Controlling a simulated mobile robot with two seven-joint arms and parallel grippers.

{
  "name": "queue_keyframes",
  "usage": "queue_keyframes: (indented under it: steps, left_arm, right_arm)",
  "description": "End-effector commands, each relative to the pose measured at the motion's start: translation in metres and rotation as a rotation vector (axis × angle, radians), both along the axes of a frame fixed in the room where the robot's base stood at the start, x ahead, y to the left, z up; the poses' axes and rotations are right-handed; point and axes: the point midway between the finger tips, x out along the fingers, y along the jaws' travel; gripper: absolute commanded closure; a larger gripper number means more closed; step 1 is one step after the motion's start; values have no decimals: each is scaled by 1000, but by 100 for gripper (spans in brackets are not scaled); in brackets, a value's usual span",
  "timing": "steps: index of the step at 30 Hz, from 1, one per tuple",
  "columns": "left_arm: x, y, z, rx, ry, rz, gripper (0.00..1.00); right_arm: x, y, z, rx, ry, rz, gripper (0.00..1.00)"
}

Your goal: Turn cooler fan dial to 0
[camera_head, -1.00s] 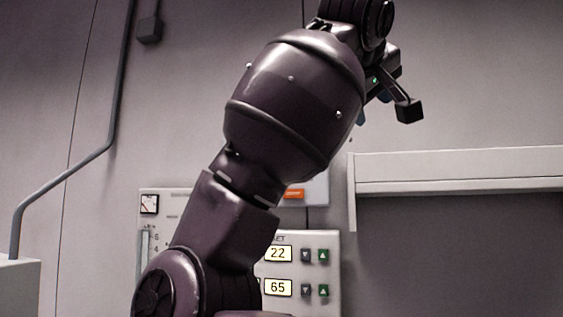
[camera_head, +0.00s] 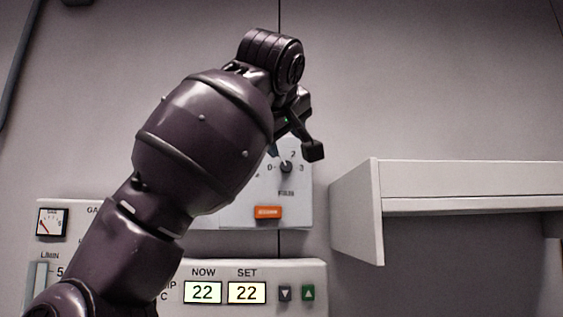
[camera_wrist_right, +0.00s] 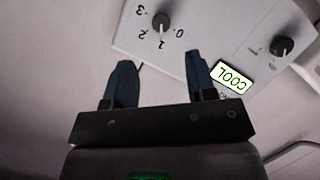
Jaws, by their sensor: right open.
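The cooler fan dial (camera_head: 286,167) is a dark round knob on a pale panel, above the word FAN. The numbers 0, 2 and 3 show around it. In the wrist view the dial (camera_wrist_right: 162,23) appears upside down with 0 to 3 around it, and its light pointer mark seems to face 1. My right gripper (camera_wrist_right: 159,63) is open and empty, its two blue-dark fingers apart and the dial beyond the gap between them. It seems not to touch the dial. In the head view my arm hides part of the panel. My left gripper is not in view.
A second dark knob (camera_wrist_right: 282,46) sits beside a COOL display (camera_wrist_right: 232,78). An orange button (camera_head: 268,212) is below the fan dial. A lower panel has two displays reading 22 (camera_head: 247,292) and arrow buttons. A pale shelf-like housing (camera_head: 470,180) juts out at right.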

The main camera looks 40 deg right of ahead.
Motion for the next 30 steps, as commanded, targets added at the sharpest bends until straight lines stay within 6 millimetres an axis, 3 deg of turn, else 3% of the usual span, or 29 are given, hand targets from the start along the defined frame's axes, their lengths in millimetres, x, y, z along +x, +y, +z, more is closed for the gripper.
queue_keyframes:
  steps: [9,15,28,30]
  left_arm:
    - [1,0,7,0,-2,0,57]
    - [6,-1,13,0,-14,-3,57]
    - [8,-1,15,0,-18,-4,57]
    - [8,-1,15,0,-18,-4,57]
  right_arm:
    - [34,-40,-16,1,3,-2,48]
    - [49,-56,-23,1,3,-2,48]
    - [55,-62,-26,1,1,0,48]
    - [55,-62,-26,1,1,0,56]
